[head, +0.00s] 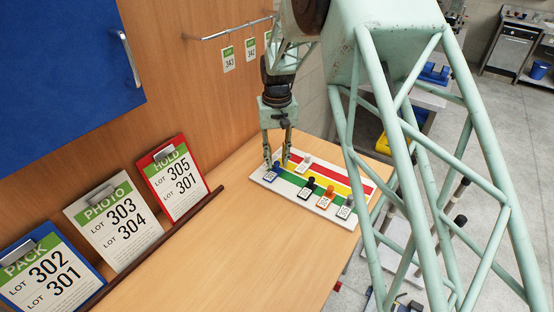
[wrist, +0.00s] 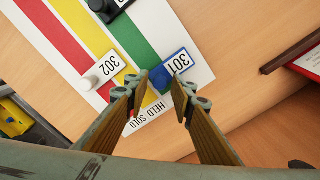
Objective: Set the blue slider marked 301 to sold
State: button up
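The blue slider marked 301 (wrist: 171,66) sits at the end of the green stripe on a white board, which also shows in the head view (head: 357,217). Its blue knob lies between my fingertips in the wrist picture. In the head view the blue slider (head: 270,174) is at the board's left corner. My gripper (head: 276,166) is directed down over it; in the wrist view my gripper (wrist: 162,86) is open, fingers apart on either side of the knob. I cannot tell whether they touch it. The words HELD and SOLD (wrist: 146,115) show at the board edge, partly hidden by a finger.
The white slider 302 (wrist: 103,70) lies beside the left finger, over the red and yellow stripes. Black (head: 307,188) and orange (head: 326,198) sliders stand along the board's front. A HOLD clipboard (head: 175,180) leans at the left. The wooden table (head: 250,250) in front is clear.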

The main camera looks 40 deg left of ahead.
grip_shut()
jog(key=shift+w+a+r+p, duration=0.1)
jog(key=shift+w+a+p, duration=0.3)
jog(key=shift+w, duration=1.3)
jog(key=shift+w+a+f+p, duration=0.15)
jog(key=shift+w+p, duration=0.4)
jog(key=shift+w, duration=1.2)
jog(key=shift+w+a+r+p, duration=0.2)
jog(key=shift+w+p, duration=0.3)
jog(key=shift+w, duration=1.2)
jog(key=shift+o, duration=1.3)
grip_release()
jog(key=shift+w, duration=0.15)
jog(key=shift+r, duration=0.2)
notch_tip(320, 180, up, 11)
jog(key=shift+r, duration=0.2)
